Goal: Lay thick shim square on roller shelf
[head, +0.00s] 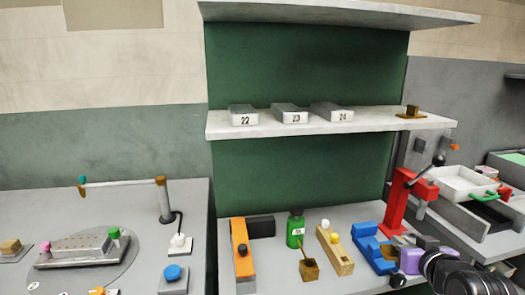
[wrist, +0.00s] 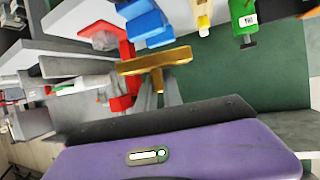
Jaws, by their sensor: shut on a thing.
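My gripper (wrist: 159,92) is shut on a gold-brown piece with a flat plate and a short stem, which I take as the thick shim (wrist: 154,62). The grey fingers pinch its stem, and the plate stands beyond the fingertips. A pale shelf (head: 330,126) crosses the upper middle, well above the gripper. No rollers show on it. A similar brown piece (head: 411,113) sits near its right end.
Grey bins 22 (head: 243,115), 23 (head: 291,115) and 24 (head: 332,113) stand on the shelf. Below are a red lever press (head: 397,205), a blue fixture (head: 371,247), a green bottle (head: 295,230) and an orange block (head: 242,250). A white tray (head: 463,182) is at right.

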